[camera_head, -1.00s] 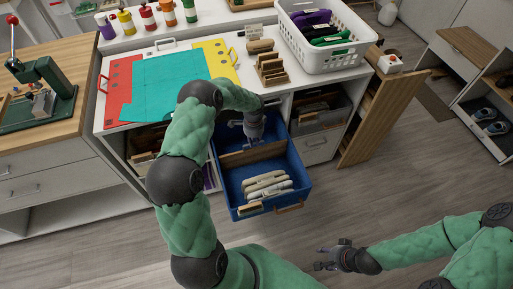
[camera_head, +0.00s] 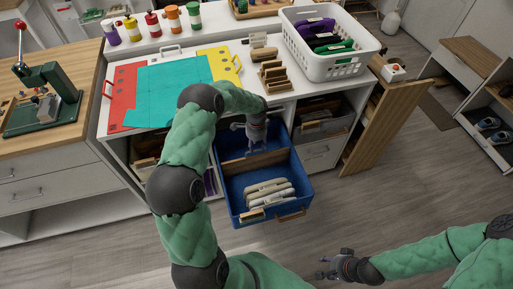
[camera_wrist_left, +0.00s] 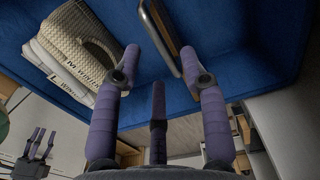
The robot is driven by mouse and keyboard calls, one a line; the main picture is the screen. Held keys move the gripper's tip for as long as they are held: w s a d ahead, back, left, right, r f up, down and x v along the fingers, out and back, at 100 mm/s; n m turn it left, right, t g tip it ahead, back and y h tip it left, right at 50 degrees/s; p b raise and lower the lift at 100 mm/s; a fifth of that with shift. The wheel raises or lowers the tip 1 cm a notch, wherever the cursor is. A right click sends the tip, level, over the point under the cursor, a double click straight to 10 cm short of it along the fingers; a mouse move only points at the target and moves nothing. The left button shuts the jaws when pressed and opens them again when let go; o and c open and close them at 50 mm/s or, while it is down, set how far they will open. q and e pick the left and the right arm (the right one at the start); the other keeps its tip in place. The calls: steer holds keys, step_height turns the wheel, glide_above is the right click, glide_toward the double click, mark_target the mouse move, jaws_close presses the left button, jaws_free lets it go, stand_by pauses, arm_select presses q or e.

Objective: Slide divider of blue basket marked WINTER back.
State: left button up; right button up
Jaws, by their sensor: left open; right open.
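The blue basket (camera_head: 299,186) is pulled out from under the white counter. A wooden divider (camera_head: 238,165) stands across it, with cream rolled items (camera_head: 266,188) in the front part. A small tag (camera_head: 251,215) on the basket's front is too small to read. My left gripper (camera_head: 254,149) is open and points down into the basket at the divider. In the left wrist view, the divider (camera_wrist_left: 161,28) shows edge-on between the spread fingertips (camera_wrist_left: 160,62), closer to the right one; contact is unclear. My right gripper (camera_head: 324,267) is open and empty, low over the floor.
A white crate (camera_head: 343,68) and wooden rack (camera_head: 273,78) stand on the counter. Grey bins (camera_head: 320,125) sit right of the basket. A wooden panel (camera_head: 372,125) leans out further right. The floor (camera_head: 390,185) in front is clear.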

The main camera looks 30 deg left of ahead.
arm_select(q)
step_height(320, 180, up, 9)
steer(key=shift+r, duration=0.2)
stand_by(0.3)
